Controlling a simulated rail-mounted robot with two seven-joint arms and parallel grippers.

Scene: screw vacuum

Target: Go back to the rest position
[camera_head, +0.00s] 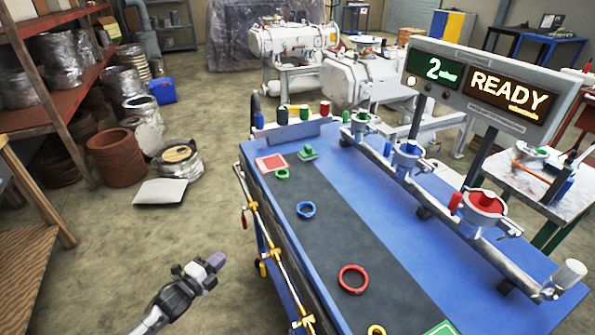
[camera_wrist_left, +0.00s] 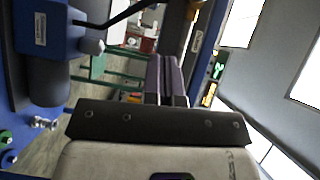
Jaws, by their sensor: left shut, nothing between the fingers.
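My left gripper (camera_head: 216,261) is at the lower middle-left of the head view, to the left of the blue workbench (camera_head: 355,160) and apart from it. Its purple-grey fingers are shut together with nothing between them. In the left wrist view the same fingers (camera_wrist_left: 167,80) stand side by side, closed and empty. My right gripper is not in view.
On the bench's dark mat lie a red ring (camera_head: 353,280), a blue ring (camera_head: 306,210) and a green ring (camera_head: 282,174). A pipe manifold (camera_head: 430,200) and a READY display (camera_head: 483,86) stand at the right. Open floor (camera_head: 110,265) lies left of the gripper.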

